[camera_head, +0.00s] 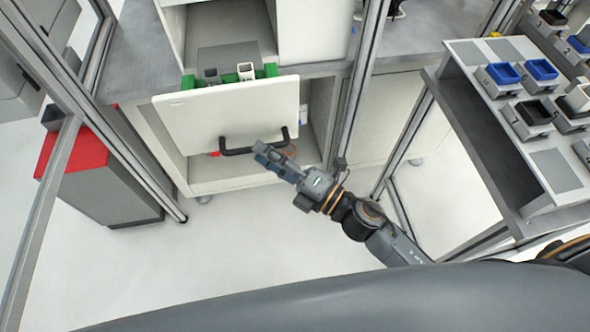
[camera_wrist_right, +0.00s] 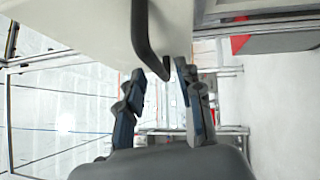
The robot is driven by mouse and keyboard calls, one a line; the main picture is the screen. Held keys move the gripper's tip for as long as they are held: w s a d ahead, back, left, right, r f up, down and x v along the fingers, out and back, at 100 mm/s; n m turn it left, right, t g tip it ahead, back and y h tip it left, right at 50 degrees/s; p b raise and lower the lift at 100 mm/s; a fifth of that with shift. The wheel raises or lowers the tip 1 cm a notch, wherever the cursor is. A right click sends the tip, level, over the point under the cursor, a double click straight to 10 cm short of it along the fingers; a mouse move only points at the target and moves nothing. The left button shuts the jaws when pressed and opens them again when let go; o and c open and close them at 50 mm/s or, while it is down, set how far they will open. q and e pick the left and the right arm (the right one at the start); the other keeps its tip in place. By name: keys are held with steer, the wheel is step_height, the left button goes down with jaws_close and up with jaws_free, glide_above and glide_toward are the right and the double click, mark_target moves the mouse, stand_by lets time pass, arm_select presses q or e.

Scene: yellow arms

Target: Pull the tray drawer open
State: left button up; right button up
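The tray drawer has a white front panel (camera_head: 230,112) with a black bar handle (camera_head: 240,151) along its lower part. The drawer stands out from the cabinet, and green tray edges with grey contents show behind the panel. My right gripper (camera_head: 262,150) is at the right end of the handle. In the right wrist view the handle (camera_wrist_right: 147,42) comes down between the tips of the two fingers (camera_wrist_right: 160,85), which are apart. The handle's end is close to the right-hand finger; I cannot tell whether they touch. My left gripper is not in view.
A metal frame post (camera_head: 357,80) stands right of the cabinet. A grey box with a red top (camera_head: 75,152) stands at the left. A workbench with blue and black bins (camera_head: 540,69) is at the right. The floor (camera_head: 240,230) before the drawer is clear.

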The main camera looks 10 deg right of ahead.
steer(key=v, duration=0.8)
steer(key=shift+s+d, duration=0.25)
steer(key=shift+s, duration=0.05)
steer(key=w+d+f+m+h, duration=0.1)
steer(key=d+f+m+h, duration=0.25)
steer(key=f, duration=0.55)
steer(key=d+f+m+g+h, duration=0.1)
steer(key=d+f+m+h, duration=0.3)
steer(key=f, duration=0.5)
steer(key=w+d+f+m+h, duration=0.1)
steer(key=d+f+m+h, duration=0.1)
steer(key=f+m, duration=0.5)
steer(key=s+d+f+m+g+h, duration=0.25)
steer(key=s+f, duration=0.25)
steer(key=f, duration=0.4)
steer(key=s+d+f+m+g+h, duration=0.1)
steer(key=s+d+f+m+g, duration=0.2)
steer(key=f, duration=0.5)
steer(key=s+f+m+g, duration=0.2)
steer(key=s+f, duration=0.2)
steer(key=s, duration=0.3)
steer(key=s+f+m+g, duration=0.2)
steer(key=s+f, duration=0.2)
steer(key=s, duration=0.4)
steer(key=s+f+m+g+h, duration=0.1)
steer(key=s+f+m+g, duration=0.1)
steer(key=s+f, duration=0.2)
steer(key=s, duration=0.3)
steer(key=shift+s, duration=0.3)
